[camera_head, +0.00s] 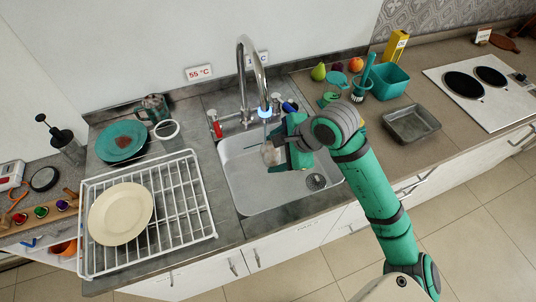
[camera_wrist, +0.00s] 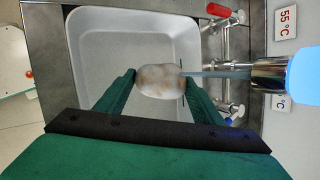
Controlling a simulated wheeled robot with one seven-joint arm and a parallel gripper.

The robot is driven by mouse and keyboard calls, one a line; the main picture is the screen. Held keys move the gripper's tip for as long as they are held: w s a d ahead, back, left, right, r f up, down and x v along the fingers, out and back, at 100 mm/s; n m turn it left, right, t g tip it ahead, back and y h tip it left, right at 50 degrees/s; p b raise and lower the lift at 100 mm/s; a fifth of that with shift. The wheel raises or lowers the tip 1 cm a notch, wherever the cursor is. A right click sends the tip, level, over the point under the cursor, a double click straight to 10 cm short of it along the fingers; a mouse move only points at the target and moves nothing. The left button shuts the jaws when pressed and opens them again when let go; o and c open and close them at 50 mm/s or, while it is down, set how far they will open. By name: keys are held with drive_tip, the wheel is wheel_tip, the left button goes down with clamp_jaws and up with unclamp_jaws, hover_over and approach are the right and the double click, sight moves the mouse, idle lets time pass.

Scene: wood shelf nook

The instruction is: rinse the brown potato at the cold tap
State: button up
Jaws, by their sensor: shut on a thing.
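My gripper (camera_head: 283,152) is over the sink basin (camera_head: 240,190), shut on the potato (camera_wrist: 158,82). The potato looks pale and whitish with brown patches; it also shows in the head view (camera_head: 270,155), partly hidden by the gripper. The tap (camera_head: 243,62) arches over the basin, and its spout end glows blue (camera_wrist: 303,75). In the wrist view a bluish stream of water (camera_wrist: 222,73) runs from the spout to the potato. The blue cold handle (camera_head: 290,106) is right of the spout, partly hidden by my arm. The red hot handle (camera_head: 216,128) is at its left.
A white dish rack (camera_head: 190,218) with a cream plate (camera_head: 121,213) stands left of the sink. A teal plate (camera_head: 121,141) and cup (camera_head: 167,129) lie behind it. Right of the sink are a teal bin (camera_head: 390,82), a brush (camera_head: 362,82), a metal tray (camera_head: 411,123) and a hob (camera_head: 481,86).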

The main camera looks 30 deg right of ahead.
drive_tip(key=shift+a, duration=0.2)
drive_tip(key=shift+s+a, duration=0.1)
drive_tip(key=shift+a, duration=0.25)
drive_tip(key=shift+s, duration=0.1)
drive_tip(key=s+d, duration=0.1)
drive_tip(key=s, duration=0.6)
drive_tip(key=shift+s, duration=0.4)
idle(0.5)
drive_tip(key=shift+d, duration=0.1)
idle(1.1)
drive_tip(key=s+r, duration=0.4)
drive_tip(key=s, duration=0.1)
drive_tip(key=shift+d, duration=0.35)
